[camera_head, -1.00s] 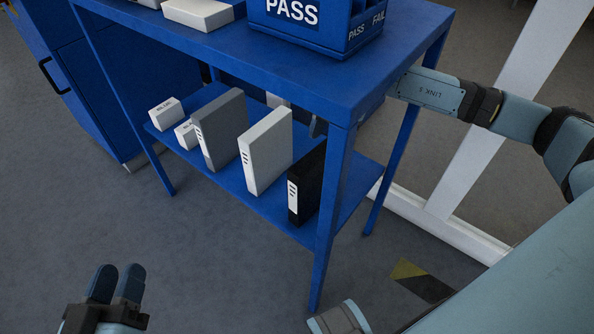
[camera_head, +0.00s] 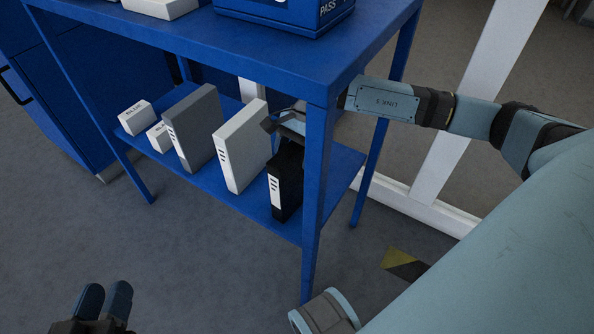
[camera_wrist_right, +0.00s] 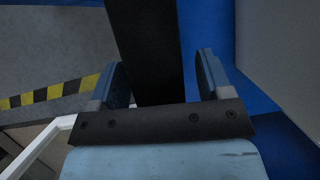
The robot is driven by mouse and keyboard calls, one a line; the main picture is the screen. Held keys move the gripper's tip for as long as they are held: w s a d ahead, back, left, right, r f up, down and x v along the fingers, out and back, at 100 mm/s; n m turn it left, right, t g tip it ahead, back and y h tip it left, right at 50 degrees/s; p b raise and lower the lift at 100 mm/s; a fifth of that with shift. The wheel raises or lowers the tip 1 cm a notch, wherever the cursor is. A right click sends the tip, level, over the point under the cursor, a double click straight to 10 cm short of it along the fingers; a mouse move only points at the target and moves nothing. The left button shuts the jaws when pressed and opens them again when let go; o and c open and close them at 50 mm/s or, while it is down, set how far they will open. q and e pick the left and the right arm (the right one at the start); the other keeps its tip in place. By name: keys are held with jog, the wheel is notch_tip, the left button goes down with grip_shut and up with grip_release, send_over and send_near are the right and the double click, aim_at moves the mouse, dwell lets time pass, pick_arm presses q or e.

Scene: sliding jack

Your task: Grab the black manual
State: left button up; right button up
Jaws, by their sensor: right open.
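The black manual (camera_head: 286,190) stands upright on the lower shelf of the blue table, at its right end, with a white label on its spine. My right gripper (camera_head: 284,126) is just above it, under the tabletop, partly hidden by the table leg. In the right wrist view, the jaws (camera_wrist_right: 163,72) are open, and the black manual (camera_wrist_right: 150,42) shows between and beyond the two fingers. I cannot tell whether either finger touches it. My left gripper (camera_head: 105,298) hangs at the lower left, away from the table; its fingers are close together, and any gap is unclear.
A white manual (camera_head: 240,150) and a grey manual (camera_head: 193,130) stand left of the black one, with small white boxes (camera_head: 136,117) further left. The tabletop (camera_head: 210,50) and front leg (camera_head: 317,200) closely border the right arm. Open floor lies in front.

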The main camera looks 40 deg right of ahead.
jog(key=shift+f, duration=0.15)
grip_shut()
jog(key=shift+r, duration=0.2)
dwell(0.3)
